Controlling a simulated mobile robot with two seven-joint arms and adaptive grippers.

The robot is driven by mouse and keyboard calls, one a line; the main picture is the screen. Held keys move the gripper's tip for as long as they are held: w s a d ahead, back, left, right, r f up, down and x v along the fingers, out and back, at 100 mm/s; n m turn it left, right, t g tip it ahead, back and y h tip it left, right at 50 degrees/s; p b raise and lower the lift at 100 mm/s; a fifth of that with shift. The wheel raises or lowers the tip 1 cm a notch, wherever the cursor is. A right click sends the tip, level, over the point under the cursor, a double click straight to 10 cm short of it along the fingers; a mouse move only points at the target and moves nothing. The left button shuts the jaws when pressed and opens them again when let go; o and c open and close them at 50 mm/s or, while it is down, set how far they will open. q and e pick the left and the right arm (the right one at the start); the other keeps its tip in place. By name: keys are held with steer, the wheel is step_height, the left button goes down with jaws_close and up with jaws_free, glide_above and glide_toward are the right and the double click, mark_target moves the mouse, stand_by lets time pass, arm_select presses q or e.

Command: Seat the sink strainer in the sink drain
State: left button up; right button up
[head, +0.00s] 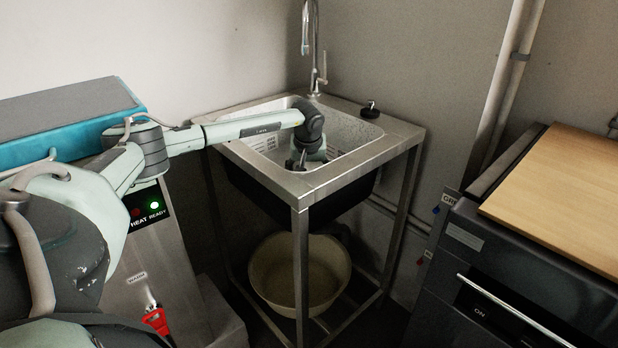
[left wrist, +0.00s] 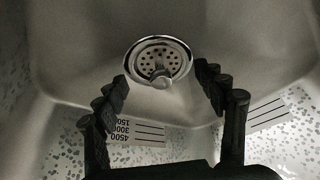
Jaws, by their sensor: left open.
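The sink strainer (left wrist: 155,66), a round metal disc with holes and a small central knob, shows in the left wrist view within the bright ring of the sink drain (left wrist: 184,46). It looks roughly centred in the ring, but I cannot tell whether it sits fully down. My left gripper (left wrist: 163,85) is open and empty, its two black fingers apart on either side of the knob's line. In the head view my left gripper (head: 303,161) reaches down into the sink (head: 347,165), where the near wall and the gripper hide the drain. My right gripper is not in view.
A tall faucet (head: 314,45) stands behind the sink. A small black-knobbed item (head: 370,110) is on the right rim. A pale basin (head: 299,275) is below the sink. A dark appliance with a wooden top (head: 565,175) stands at right.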

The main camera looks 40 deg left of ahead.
arm_select(q)
steer(key=v, duration=1.1)
steer(key=shift+s+r, duration=0.2)
steer(key=shift+r, duration=0.1)
steer(key=shift+w+d, duration=0.1)
